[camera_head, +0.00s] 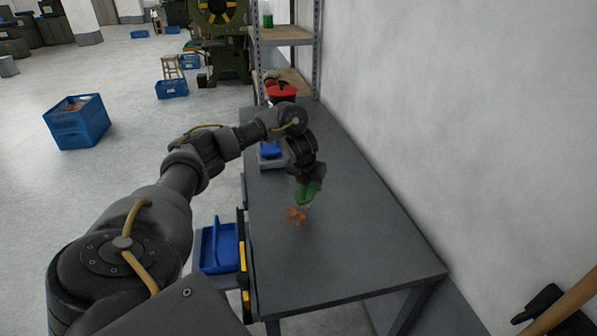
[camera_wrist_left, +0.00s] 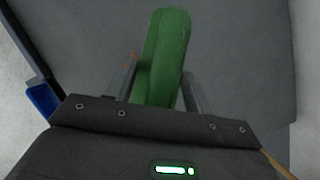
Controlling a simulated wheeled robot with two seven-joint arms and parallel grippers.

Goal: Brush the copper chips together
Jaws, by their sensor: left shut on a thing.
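My left gripper (camera_head: 310,176) is over the grey table, pointing down, shut on a green brush (camera_head: 307,194). In the left wrist view the brush's green body (camera_wrist_left: 165,60) sits between the two fingers of the gripper (camera_wrist_left: 160,95). Copper chips (camera_head: 296,215) lie in a small loose cluster on the table just below and to the left of the brush. In the left wrist view a few orange specks of the chips (camera_wrist_left: 134,55) show left of the brush. The brush hides part of the table there.
The grey table (camera_head: 350,240) is mostly bare to the right and front, with a wall on its right. A scale-like device with a blue tray (camera_head: 270,149) and a red container (camera_head: 282,92) stand farther back.

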